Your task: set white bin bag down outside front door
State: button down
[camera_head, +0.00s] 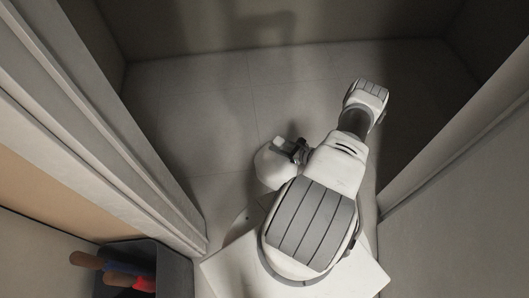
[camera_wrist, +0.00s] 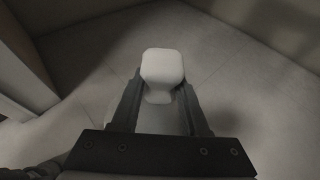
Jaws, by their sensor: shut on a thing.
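The white bin bag (camera_head: 272,165) hangs from my gripper (camera_head: 292,149) just left of my arm in the head view. In the wrist view the pale top of the bag (camera_wrist: 162,68) sits between the two dark fingers of my gripper (camera_wrist: 160,88), which are shut on it. The bag's lower part is hidden in the wrist view. The front doorway shows as a gap between pale frames on the left (camera_head: 95,130) and right (camera_head: 455,150). Whether the bag touches the floor I cannot tell.
Bare tiled floor (camera_head: 200,110) lies past the doorway, with walls at the back and sides. Shadows fall on the floor.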

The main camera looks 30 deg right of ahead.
aim_at(265, 147)
jog(key=b+x, duration=0.1)
jog(key=x, duration=0.3)
jog(key=f+b+x, duration=0.1)
jog(key=x, duration=0.3)
jog(key=shift+s+d+f, duration=0.1)
notch_tip(265, 147, down, 4)
jog(key=b, duration=0.2)
jog(key=shift+b, duration=0.35)
jog(key=shift+c, duration=2)
grip_release()
